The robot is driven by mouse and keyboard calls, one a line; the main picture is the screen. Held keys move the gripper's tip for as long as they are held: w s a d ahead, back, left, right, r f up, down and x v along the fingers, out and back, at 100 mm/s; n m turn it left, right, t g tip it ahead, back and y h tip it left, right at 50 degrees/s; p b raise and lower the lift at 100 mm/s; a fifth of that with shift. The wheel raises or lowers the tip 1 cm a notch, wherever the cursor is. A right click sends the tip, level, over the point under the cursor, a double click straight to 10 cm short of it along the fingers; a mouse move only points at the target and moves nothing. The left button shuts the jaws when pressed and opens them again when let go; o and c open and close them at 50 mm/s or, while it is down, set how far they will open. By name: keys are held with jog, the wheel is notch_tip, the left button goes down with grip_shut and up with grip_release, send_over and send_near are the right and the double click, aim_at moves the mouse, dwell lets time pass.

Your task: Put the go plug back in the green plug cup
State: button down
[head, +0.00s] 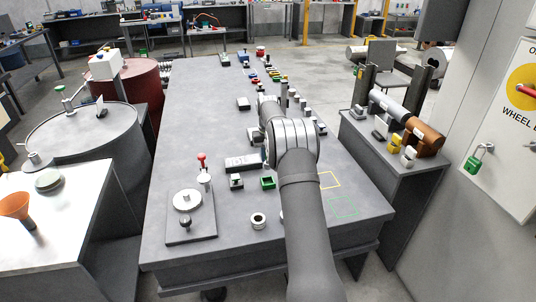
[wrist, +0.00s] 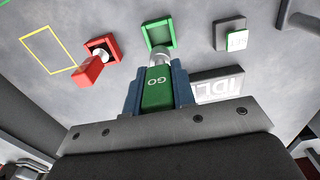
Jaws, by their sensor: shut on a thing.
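The go plug (wrist: 157,92), a green block marked GO with a pale metal end, is between the blue-grey fingers of my gripper (wrist: 157,86). My gripper is shut on it. The green plug cup (wrist: 171,28), a square green-rimmed socket, lies just beyond the plug's metal end in the wrist view. The plug overlaps the cup's near edge in the picture; I cannot tell the gap between them. In the head view the green cup (head: 267,183) sits on the bench left of my arm, which hides the plug.
An IDLE plate (wrist: 222,84) lies near my right finger. A yellow outline (wrist: 48,50) marks bare bench.

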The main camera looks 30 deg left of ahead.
jog(key=shift+f, duration=2.6)
jog(key=shift+f, duration=1.6)
jog(key=c, duration=1.1)
grip_release()
notch_tip(320, 180, up, 17)
jog(key=shift+r, duration=0.2)
jog(key=shift+f, duration=0.1)
notch_tip(320, 180, down, 17)
jog(key=shift+f, duration=0.1)
jog(key=shift+r, duration=0.2)
